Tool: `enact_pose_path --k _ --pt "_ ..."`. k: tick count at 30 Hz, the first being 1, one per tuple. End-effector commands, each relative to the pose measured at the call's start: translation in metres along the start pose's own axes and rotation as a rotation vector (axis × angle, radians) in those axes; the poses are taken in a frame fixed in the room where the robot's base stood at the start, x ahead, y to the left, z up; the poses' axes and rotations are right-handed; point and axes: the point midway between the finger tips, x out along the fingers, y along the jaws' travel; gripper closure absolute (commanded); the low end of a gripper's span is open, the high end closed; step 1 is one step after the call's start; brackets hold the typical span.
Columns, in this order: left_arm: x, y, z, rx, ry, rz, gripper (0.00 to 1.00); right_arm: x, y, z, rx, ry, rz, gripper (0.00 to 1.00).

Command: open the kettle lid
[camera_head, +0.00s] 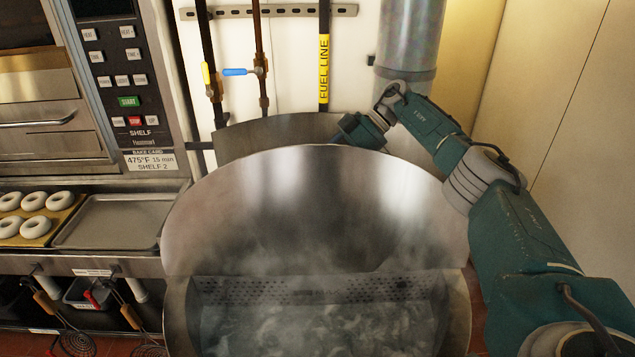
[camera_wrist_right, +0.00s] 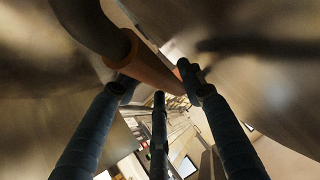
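The kettle lid (camera_head: 310,200) is a large brushed-metal sheet, raised and tilted back behind the steaming kettle (camera_head: 458,315). Pale, blurred shapes show in the cloudy water. My right arm reaches around the lid's right side. My right gripper (camera_head: 362,131) is at the lid's upper back edge, its fingers partly hidden there. In the right wrist view, my right gripper's fingers (camera_wrist_right: 158,85) are spread apart and open. An orange handle (camera_wrist_right: 150,66) on a dark curved bar lies across their tips; I cannot tell how firmly they touch it. My left gripper is not in view.
At left, an oven control panel (camera_head: 125,75) stands above a counter with an empty tray (camera_head: 115,222) and a board of several pale bagels (camera_head: 33,202). Pipes with valves (camera_head: 237,72) and a fuel line (camera_head: 324,70) run behind. Wire skimmers (camera_head: 77,343) hang below.

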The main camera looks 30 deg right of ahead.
Motion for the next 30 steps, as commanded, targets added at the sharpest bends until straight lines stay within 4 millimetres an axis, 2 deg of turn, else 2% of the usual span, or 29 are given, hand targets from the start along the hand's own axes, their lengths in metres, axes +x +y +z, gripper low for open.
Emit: enact_pose_path --k 9,15,20,30 --pt "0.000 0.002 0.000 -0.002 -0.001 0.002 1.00 -0.038 -0.017 -0.040 -0.005 0.003 0.001 0.61" --pt "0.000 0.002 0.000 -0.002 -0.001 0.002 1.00 -0.058 -0.026 -0.060 -0.003 0.000 0.000 0.61" --pt "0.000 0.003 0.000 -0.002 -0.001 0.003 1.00 -0.063 -0.029 -0.066 -0.002 -0.002 -0.002 0.61" --pt "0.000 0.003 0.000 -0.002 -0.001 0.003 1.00 -0.064 -0.029 -0.066 -0.002 -0.002 -0.002 0.61"
